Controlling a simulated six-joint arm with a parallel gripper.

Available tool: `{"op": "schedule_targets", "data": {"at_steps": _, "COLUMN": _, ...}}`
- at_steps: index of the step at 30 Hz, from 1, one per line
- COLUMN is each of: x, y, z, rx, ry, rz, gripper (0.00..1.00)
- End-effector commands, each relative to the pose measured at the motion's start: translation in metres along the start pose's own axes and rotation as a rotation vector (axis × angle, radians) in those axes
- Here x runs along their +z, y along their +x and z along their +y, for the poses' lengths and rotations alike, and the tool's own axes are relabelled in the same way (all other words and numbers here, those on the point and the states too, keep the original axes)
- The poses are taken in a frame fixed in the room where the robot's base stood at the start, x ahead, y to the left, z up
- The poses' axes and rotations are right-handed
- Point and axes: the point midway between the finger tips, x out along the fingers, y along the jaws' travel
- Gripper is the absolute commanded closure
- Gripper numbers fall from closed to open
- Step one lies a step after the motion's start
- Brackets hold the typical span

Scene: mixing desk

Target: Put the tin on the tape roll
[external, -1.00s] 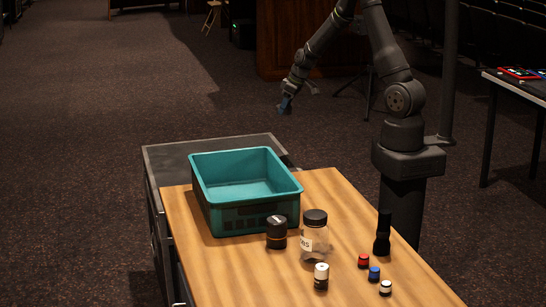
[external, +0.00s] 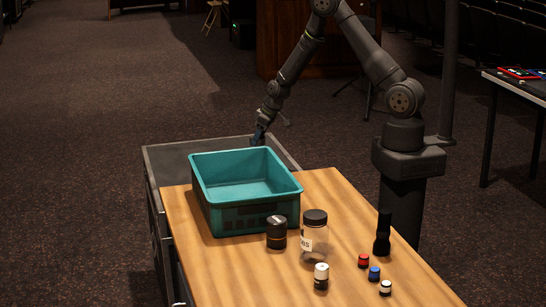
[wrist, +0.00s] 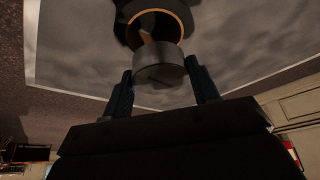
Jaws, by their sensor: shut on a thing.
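My gripper (external: 260,135) hangs just behind the teal bin in the external view. In the wrist view my gripper (wrist: 160,80) has its two dark fingers on either side of a short grey cylindrical tin (wrist: 158,65) and is shut on it. The tape roll (wrist: 185,18), dark with an orange-brown inner ring, lies on a grey surface just beyond the tin. The tin overlaps the roll's near edge in this view; I cannot tell the height gap between them. In the external view the tin cannot be made out and the roll is hidden.
The teal bin (external: 245,217) stands on the wooden desk (external: 340,190), in front of the grey surface (external: 180,150). A dark jar (external: 276,233), a clear lidded jar (external: 314,240), a white-topped bottle (external: 321,277), a black flashlight (external: 383,235) and small capped pots stand on the desk.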

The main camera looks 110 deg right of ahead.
Motion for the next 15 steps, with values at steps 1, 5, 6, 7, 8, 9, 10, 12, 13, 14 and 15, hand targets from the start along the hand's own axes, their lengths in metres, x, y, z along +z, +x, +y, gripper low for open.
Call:
{"op": "schedule_targets", "data": {"at_steps": 1, "x": 0.004, "y": 0.007, "z": 0.0, "rx": -0.001, "ry": 0.001, "rz": -0.004, "gripper": 0.68}}
{"op": "schedule_targets", "data": {"at_steps": 5, "x": 0.011, "y": 0.024, "z": 0.0, "rx": -0.001, "ry": 0.001, "rz": -0.003, "gripper": 0.68}}
{"op": "schedule_targets", "data": {"at_steps": 6, "x": 0.012, "y": 0.027, "z": 0.0, "rx": -0.001, "ry": 0.001, "rz": -0.003, "gripper": 0.68}}
{"op": "schedule_targets", "data": {"at_steps": 7, "x": 0.013, "y": 0.029, "z": 0.0, "rx": -0.001, "ry": 0.001, "rz": -0.003, "gripper": 0.68}}
{"op": "schedule_targets", "data": {"at_steps": 8, "x": 0.014, "y": 0.031, "z": 0.0, "rx": -0.001, "ry": 0.001, "rz": -0.003, "gripper": 0.68}}
{"op": "schedule_targets", "data": {"at_steps": 9, "x": 0.014, "y": 0.032, "z": 0.0, "rx": 0.0, "ry": 0.0, "rz": -0.002, "gripper": 0.68}}
{"op": "schedule_targets", "data": {"at_steps": 10, "x": 0.014, "y": 0.033, "z": 0.0, "rx": 0.0, "ry": 0.0, "rz": -0.001, "gripper": 0.68}}
{"op": "schedule_targets", "data": {"at_steps": 12, "x": 0.014, "y": 0.033, "z": 0.0, "rx": 0.001, "ry": -0.001, "rz": -0.001, "gripper": 0.68}}
{"op": "schedule_targets", "data": {"at_steps": 13, "x": 0.014, "y": 0.033, "z": 0.0, "rx": 0.001, "ry": -0.001, "rz": -0.001, "gripper": 0.68}}
{"op": "schedule_targets", "data": {"at_steps": 14, "x": 0.014, "y": 0.033, "z": 0.0, "rx": 0.001, "ry": -0.001, "rz": -0.001, "gripper": 0.68}}
{"op": "schedule_targets", "data": {"at_steps": 15, "x": 0.014, "y": 0.033, "z": 0.0, "rx": 0.0, "ry": -0.001, "rz": -0.001, "gripper": 0.68}}
